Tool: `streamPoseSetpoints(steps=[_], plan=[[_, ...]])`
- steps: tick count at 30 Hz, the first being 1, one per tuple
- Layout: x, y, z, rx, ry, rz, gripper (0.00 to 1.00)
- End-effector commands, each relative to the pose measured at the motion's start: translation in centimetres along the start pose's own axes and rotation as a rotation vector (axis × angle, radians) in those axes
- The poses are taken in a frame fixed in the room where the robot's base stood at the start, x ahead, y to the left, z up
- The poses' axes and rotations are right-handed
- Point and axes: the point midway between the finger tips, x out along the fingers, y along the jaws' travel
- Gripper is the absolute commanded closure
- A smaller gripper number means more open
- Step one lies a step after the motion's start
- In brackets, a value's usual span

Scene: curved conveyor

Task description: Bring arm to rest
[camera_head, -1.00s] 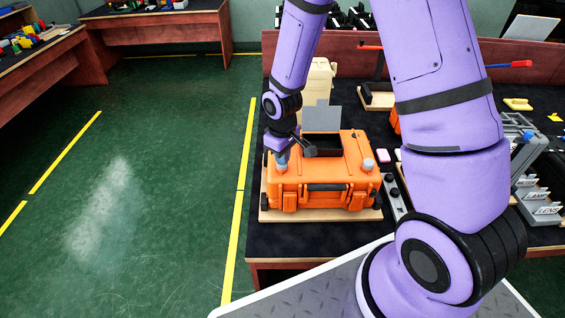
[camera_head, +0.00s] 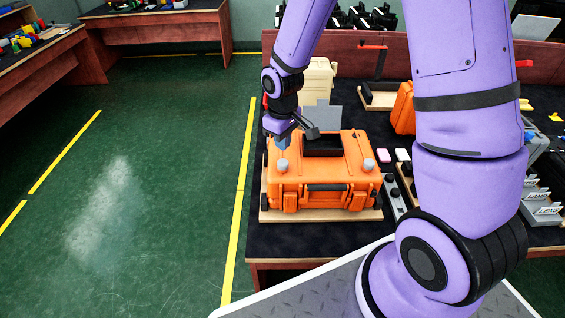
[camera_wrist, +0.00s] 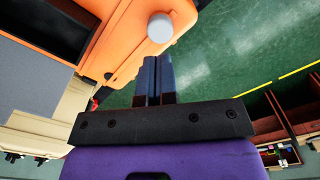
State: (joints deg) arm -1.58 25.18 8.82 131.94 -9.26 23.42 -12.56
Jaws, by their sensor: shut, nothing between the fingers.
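My purple arm reaches over the workbench from the right in the head view. My gripper (camera_head: 282,148) hangs above the left end of an orange case (camera_head: 318,172), near a grey knob (camera_head: 282,165) on the case's top. In the wrist view the two fingers of my gripper (camera_wrist: 153,72) lie side by side, shut, with nothing between them.
The case sits on a wooden base (camera_head: 262,214) on the dark bench. Open green floor (camera_head: 130,180) lies to the left, beyond a yellow line.

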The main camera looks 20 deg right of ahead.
Motion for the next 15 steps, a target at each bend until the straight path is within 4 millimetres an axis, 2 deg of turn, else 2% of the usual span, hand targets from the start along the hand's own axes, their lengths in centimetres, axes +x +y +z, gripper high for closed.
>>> streamPoseSetpoints(steps=[8, 11, 15], plan=[[-0.2, 0.0, 0.0, 0.002, 0.003, 0.002, 1.00], [-1.4, 0.2, 0.2, 0.014, 0.012, 0.012, 1.00], [-5.0, 0.7, 1.1, 0.054, 0.042, 0.041, 1.00]])
